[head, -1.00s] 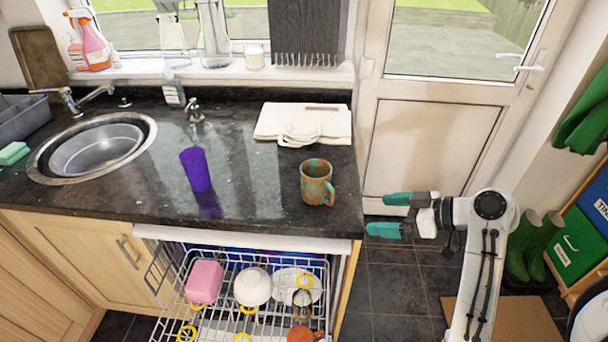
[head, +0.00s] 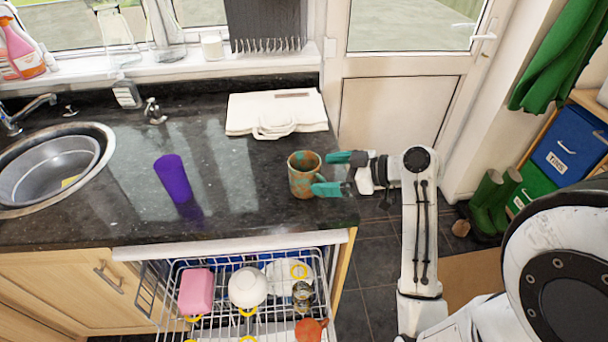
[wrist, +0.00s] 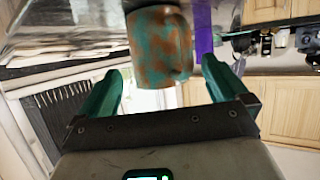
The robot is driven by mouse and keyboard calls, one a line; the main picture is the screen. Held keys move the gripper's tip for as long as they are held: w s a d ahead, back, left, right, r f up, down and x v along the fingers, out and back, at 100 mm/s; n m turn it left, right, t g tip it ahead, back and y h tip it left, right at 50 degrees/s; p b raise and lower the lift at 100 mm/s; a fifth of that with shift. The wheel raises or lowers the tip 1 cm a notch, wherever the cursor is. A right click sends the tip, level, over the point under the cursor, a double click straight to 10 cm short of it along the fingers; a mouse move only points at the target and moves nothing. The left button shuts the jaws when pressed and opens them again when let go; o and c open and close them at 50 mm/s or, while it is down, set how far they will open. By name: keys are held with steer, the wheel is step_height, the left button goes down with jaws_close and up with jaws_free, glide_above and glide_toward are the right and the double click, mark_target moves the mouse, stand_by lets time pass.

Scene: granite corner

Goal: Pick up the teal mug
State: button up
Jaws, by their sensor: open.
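The teal mug (head: 303,176) is mottled teal and rust-brown and stands upright on the dark granite counter near its right end. My gripper (head: 332,173) is open, with teal fingers pointing left at the mug from its right side. In the head view the nearer finger overlaps the mug's lower right, hiding its handle. In the wrist view the mug (wrist: 160,45) sits ahead, between and beyond the two open fingertips (wrist: 158,80). I cannot tell whether a finger touches it.
A purple cup (head: 173,178) stands left of the mug. The sink (head: 50,165) is at the left. An open dishwasher rack (head: 170,310) with dishes is below the counter's front edge.

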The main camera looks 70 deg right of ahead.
mark_target(293, 164)
steer(key=x, duration=0.2)
steer(key=p+x, duration=0.1)
steer(key=x, duration=0.1)
steer(key=shift+w+d+r, duration=0.15)
steer(key=shift+w+r, duration=0.1)
steer(key=shift+r, duration=0.15)
steer(key=shift+w+f+p, duration=0.25)
steer(key=shift+w+p, duration=0.05)
steer(key=shift+w, duration=0.1)
steer(key=c, duration=1.1)
steer(key=shift+r, duration=0.15)
steer(key=shift+r, duration=0.15)
steer(key=shift+r+b, duration=0.5)
steer(key=shift+r, duration=0.5)
steer(key=s+a+r+p, duration=0.1)
steer(key=s+r, duration=0.2)
steer(key=s, duration=0.1)
steer(key=s+a+r+p, duration=0.1)
steer(key=s+a+r, duration=0.1)
steer(key=s+r, duration=0.2)
steer(key=s+a+r+p, duration=0.1)
steer(key=s+r, duration=0.2)
steer(key=s, duration=0.2)
steer(key=shift+s+a+r, duration=0.15)
steer(key=shift+s+r, duration=0.05)
steer(key=shift+r, duration=0.05)
